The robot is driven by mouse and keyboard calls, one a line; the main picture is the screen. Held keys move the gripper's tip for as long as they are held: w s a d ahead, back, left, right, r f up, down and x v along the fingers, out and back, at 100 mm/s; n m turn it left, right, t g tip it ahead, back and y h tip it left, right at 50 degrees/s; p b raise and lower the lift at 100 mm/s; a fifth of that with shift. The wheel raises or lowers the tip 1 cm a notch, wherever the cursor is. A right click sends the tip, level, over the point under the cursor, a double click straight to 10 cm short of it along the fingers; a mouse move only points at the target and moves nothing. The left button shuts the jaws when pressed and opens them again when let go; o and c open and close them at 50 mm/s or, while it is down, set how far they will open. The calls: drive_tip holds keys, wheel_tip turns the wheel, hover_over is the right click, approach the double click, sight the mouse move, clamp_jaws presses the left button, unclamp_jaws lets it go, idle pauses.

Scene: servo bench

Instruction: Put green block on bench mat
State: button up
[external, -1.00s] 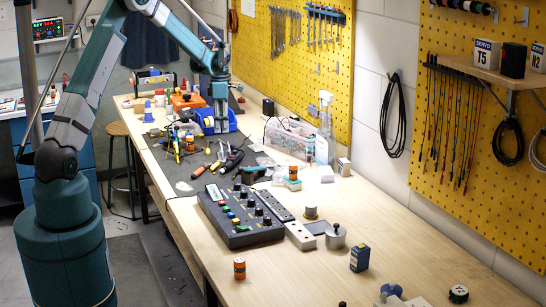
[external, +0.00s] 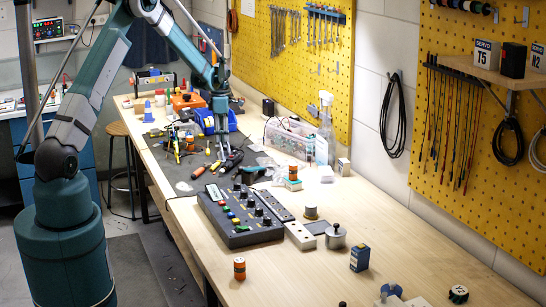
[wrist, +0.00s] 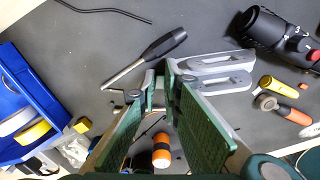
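The bench mat is dark grey and lies flat on the far half of the bench; a bare part of it (external: 200,188) shows in the external view, and it fills much of the wrist view (wrist: 215,25). My gripper (external: 222,155) is above the mat among loose tools. In the wrist view its two green-padded fingers (wrist: 160,80) stand apart, with a narrow gap at the tips and nothing seen gripped. An orange cylinder (wrist: 161,150) shows between the fingers, beyond them. I cannot make out a green block for certain in either view.
A black-handled screwdriver (wrist: 163,45), grey slotted parts (wrist: 215,75) and a yellow-handled tool (wrist: 266,86) lie near the fingers. A blue bin (wrist: 28,105) is at left. A black control box (external: 240,215) stands nearer on the bench. A clear tub (external: 290,137) is behind.

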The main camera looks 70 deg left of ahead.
drive_tip(key=shift+f, duration=0.5)
drive_tip(key=shift+f, duration=0.15)
drive_tip(key=o, duration=0.3)
drive_tip(key=shift+o, duration=0.2)
drive_tip(key=shift+r, duration=0.25)
wheel_tip(320, 180, up, 12)
idle(0.4)
idle(0.5)
idle(0.3)
